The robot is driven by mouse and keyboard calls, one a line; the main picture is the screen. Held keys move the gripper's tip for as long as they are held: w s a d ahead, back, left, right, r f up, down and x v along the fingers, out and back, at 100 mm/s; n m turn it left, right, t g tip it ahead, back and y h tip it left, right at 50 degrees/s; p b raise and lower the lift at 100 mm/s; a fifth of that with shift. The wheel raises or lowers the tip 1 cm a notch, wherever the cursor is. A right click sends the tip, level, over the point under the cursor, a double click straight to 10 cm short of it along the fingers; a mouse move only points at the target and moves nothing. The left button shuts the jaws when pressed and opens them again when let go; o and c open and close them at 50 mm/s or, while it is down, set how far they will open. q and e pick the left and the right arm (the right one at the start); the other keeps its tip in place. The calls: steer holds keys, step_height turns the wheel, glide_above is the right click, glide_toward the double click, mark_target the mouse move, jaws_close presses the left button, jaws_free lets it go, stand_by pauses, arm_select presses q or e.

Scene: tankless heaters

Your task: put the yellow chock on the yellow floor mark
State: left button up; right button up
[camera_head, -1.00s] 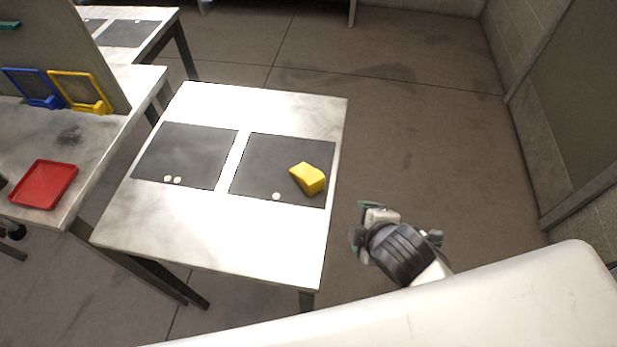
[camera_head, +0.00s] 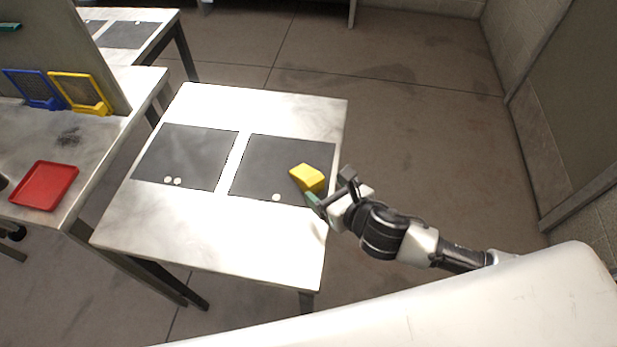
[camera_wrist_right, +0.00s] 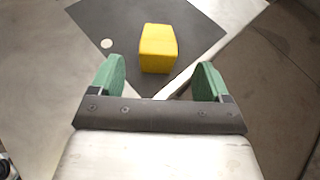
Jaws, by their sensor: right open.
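The yellow chock (camera_head: 306,176) sits on the right-hand dark mat of the white table, near the mat's right edge. In the right wrist view the chock (camera_wrist_right: 158,48) lies ahead of and between the fingertips, apart from both. My right gripper (camera_head: 331,190) is open and empty, at the table's right edge beside the chock. Its green fingers show in the right wrist view (camera_wrist_right: 158,82). The yellow floor mark is not visible in these frames. My left gripper is not in view.
The white table (camera_head: 205,240) carries two dark mats with small white discs. A bench at left holds a red tray (camera_head: 44,185), a blue frame (camera_head: 35,88) and a yellow frame (camera_head: 82,92). Open floor (camera_head: 420,130) lies right of the table.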

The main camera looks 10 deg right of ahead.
mark_target(316, 182)
steer(key=x, duration=0.7)
steer(key=shift+w+a, duration=0.1)
steer(key=shift+a, duration=0.1)
steer(key=shift+r, duration=0.1)
steer(key=c, duration=1.1)
